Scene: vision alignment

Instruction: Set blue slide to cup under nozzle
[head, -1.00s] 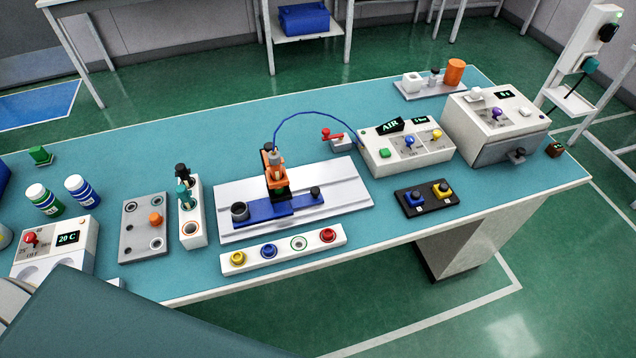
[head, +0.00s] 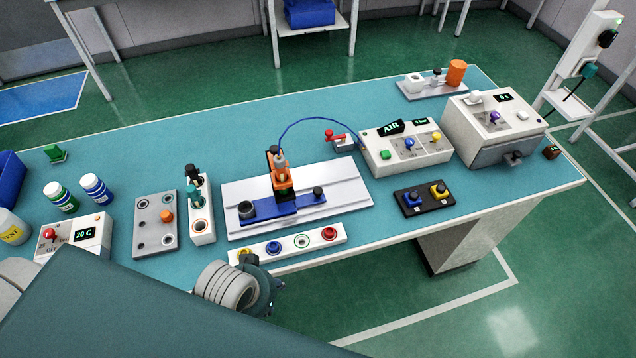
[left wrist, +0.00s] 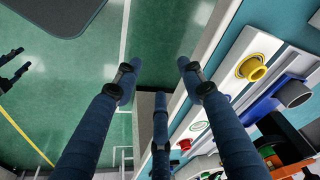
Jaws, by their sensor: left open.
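The blue slide (head: 288,208) lies on a pale grey base plate (head: 345,192). A grey cup (head: 246,209) stands at its left end and a dark knob (head: 318,192) near its right end. The nozzle in its orange holder (head: 282,178) stands over the slide, right of the cup. My left gripper (head: 262,278) is at the table's front edge, in front of the button strip and apart from the slide. In the left wrist view my left gripper (left wrist: 158,72) is open and empty; the blue slide (left wrist: 266,107) and cup (left wrist: 295,93) are at right.
A white strip with yellow, blue, green and red buttons (head: 328,234) lies between my left gripper and the base plate. A white holder (head: 202,226) stands left of the plate. A blue hose (head: 318,117) arches from the nozzle to the AIR box (head: 410,150).

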